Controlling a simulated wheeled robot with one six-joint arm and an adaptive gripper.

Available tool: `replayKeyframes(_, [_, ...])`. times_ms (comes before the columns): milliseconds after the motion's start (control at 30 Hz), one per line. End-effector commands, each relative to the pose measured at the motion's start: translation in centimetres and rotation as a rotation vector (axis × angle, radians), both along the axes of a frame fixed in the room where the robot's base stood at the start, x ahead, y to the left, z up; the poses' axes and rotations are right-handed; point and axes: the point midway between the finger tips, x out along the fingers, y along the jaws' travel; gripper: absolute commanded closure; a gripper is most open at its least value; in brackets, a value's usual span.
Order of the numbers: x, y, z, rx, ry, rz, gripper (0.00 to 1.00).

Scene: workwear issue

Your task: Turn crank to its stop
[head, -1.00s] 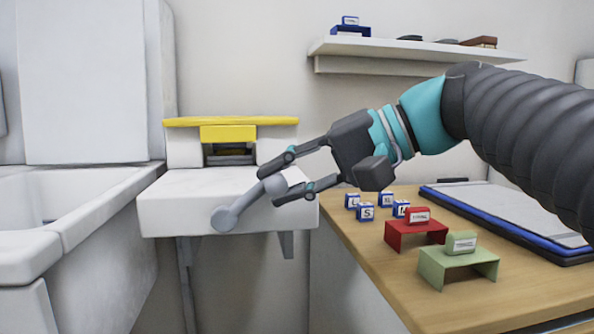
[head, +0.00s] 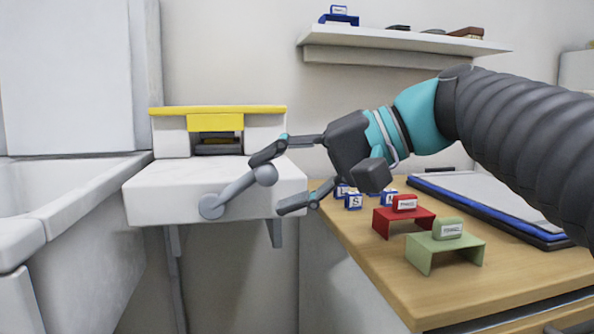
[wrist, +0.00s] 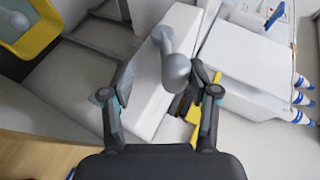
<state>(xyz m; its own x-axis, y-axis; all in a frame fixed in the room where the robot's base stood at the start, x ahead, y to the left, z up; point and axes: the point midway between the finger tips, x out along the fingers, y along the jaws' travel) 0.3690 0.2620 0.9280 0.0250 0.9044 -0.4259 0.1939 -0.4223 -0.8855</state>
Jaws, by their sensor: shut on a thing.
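The grey crank (head: 238,190) sits at the front of a white bench (head: 160,186). Its hub is at the lower left and its arm slants up right to a round knob (head: 265,175). In the wrist view the crank (wrist: 164,38) points toward me, its knob (wrist: 176,72) between the fingers. My gripper (head: 283,179) is shut on the crank at the knob, one finger above and one below. The upper finger is close against the knob; a gap shows at the lower finger. Contact is hard to see. The fingers also show in the wrist view (wrist: 161,85).
A yellow-topped white unit (head: 218,122) stands behind the bench. A white basin (head: 60,200) is at left. The wooden table (head: 370,270) at right holds blue-and-white blocks (head: 353,202), a red stand (head: 403,220), a green stand (head: 445,250) and a blue-edged board (head: 490,205).

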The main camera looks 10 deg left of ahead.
Motion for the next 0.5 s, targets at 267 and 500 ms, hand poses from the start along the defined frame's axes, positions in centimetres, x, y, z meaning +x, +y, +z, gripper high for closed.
replayKeyframes(267, [0.00, 0.30, -0.13, -0.006, -0.001, -0.001, 0.46])
replayKeyframes(500, [-0.09, 0.37, 0.05, -0.003, -0.003, 0.001, 0.46])
